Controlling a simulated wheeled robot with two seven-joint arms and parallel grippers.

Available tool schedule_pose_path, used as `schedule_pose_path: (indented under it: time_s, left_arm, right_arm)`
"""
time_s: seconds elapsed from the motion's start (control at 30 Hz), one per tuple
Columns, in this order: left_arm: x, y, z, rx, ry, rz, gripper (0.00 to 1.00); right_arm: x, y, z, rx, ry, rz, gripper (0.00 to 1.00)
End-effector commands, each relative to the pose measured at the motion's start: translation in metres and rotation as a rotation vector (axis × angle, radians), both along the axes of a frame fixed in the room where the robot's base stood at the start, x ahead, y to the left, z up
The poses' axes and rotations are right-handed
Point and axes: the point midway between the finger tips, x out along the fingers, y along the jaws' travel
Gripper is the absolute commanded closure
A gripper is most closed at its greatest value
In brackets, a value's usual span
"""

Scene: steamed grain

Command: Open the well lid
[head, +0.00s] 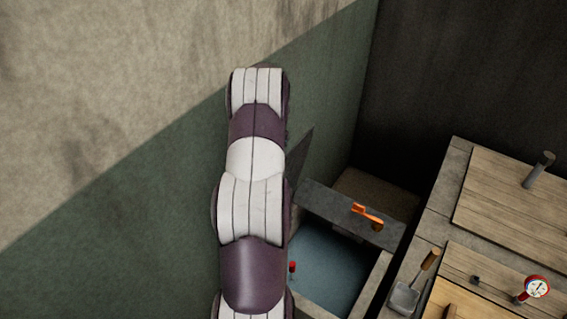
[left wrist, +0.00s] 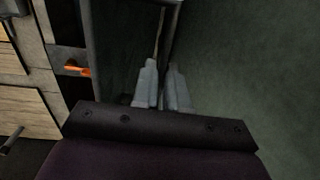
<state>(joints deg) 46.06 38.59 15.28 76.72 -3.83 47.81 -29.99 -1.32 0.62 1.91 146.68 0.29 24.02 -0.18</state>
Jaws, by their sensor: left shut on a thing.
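The well (head: 335,265), an open basin with blue-grey water, is at the lower middle of the head view. A dark thin panel (head: 301,162), which looks like the well lid, stands tilted up beside my left arm, partly hidden by it. My left gripper (left wrist: 163,75) shows in the left wrist view, its pale fingers close together on a thin dark part. I cannot tell whether that part is the lid's edge or a handle. In the head view my left arm hides this gripper. My right gripper is in neither view.
A dark plank (head: 325,203) with an orange-handled tool (head: 367,214) crosses the well's far end. A small red object (head: 292,267) shows at its left. A counter with wooden lids (head: 515,205), a scoop (head: 412,285) and a gauge (head: 536,287) stands right. Walls (head: 130,240) close off the left.

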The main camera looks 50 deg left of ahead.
Motion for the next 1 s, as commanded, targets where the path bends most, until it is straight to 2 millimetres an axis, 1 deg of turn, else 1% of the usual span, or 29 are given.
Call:
schedule_pose_path:
  time_s: [0.03, 0.23, 0.67, 0.7, 0.73, 0.77, 1.0]
  left_arm:
    - [-0.004, 0.003, -0.004, -0.008, 0.007, 0.002, 1.00]
    - [-0.006, 0.016, -0.003, -0.006, 0.007, 0.000, 1.00]
    - [-0.005, 0.022, 0.001, 0.005, -0.001, 0.000, 1.00]
    - [-0.005, 0.022, 0.001, 0.006, -0.002, 0.000, 0.75]
    - [-0.005, 0.022, 0.001, 0.006, -0.003, 0.000, 0.65]
    - [-0.005, 0.022, 0.001, 0.006, -0.003, 0.000, 0.62]
    - [-0.004, 0.021, 0.001, 0.003, -0.002, 0.000, 0.62]
  right_arm:
    - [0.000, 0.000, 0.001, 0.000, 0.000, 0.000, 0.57]
    - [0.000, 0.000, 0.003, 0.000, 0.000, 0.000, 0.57]
    - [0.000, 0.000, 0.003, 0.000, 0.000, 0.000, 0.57]
    - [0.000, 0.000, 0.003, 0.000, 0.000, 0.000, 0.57]
    - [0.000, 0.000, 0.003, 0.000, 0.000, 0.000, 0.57]
    - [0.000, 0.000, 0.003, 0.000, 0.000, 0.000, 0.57]
    - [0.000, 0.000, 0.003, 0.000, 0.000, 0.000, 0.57]
